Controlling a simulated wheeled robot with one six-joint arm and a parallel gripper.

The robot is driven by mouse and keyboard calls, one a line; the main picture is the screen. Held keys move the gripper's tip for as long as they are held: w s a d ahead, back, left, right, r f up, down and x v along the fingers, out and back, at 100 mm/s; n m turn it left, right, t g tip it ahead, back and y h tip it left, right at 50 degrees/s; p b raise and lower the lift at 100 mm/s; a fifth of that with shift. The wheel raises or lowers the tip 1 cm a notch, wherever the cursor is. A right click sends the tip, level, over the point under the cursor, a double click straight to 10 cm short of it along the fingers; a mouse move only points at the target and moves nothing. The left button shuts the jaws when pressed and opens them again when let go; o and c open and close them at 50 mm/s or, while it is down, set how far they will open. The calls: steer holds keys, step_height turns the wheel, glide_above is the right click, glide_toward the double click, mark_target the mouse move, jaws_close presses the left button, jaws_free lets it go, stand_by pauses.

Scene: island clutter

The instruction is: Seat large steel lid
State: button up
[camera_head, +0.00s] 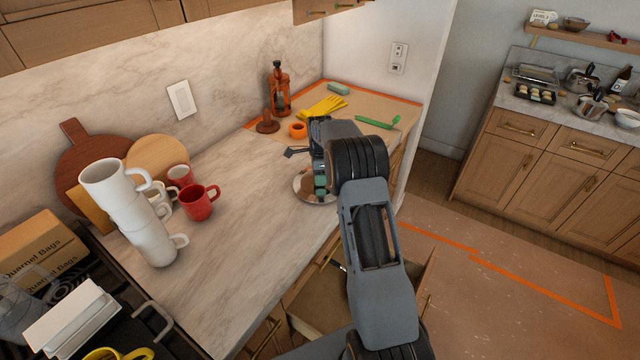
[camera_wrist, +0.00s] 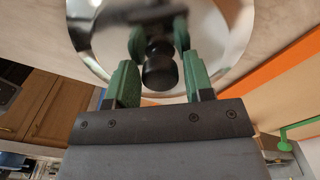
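The large steel lid (camera_head: 302,187) lies on the marble counter, partly hidden behind my arm in the head view. In the wrist view the shiny round lid (camera_wrist: 90,40) fills the top middle, with its dark knob (camera_wrist: 160,68) near its centre. My gripper (camera_head: 320,182) is over the lid. In the wrist view its green fingers (camera_wrist: 160,82) are apart, one on each side of the knob, with gaps visible. The fingers are mirrored in the steel. A steel pot (camera_head: 590,106) stands on the far counter; whether it fits the lid cannot be told.
Stacked white mugs (camera_head: 150,242) and red mugs (camera_head: 198,203) stand left on the counter. Yellow gloves (camera_head: 322,107), an orange tape roll (camera_head: 298,130) and a green brush (camera_head: 377,123) lie behind. A drawer (camera_head: 325,300) is open below. Marble between mugs and lid is clear.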

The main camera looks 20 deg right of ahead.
steer(key=c, duration=0.8)
steer(key=shift+o, duration=0.2)
steer(key=shift+r, duration=0.1)
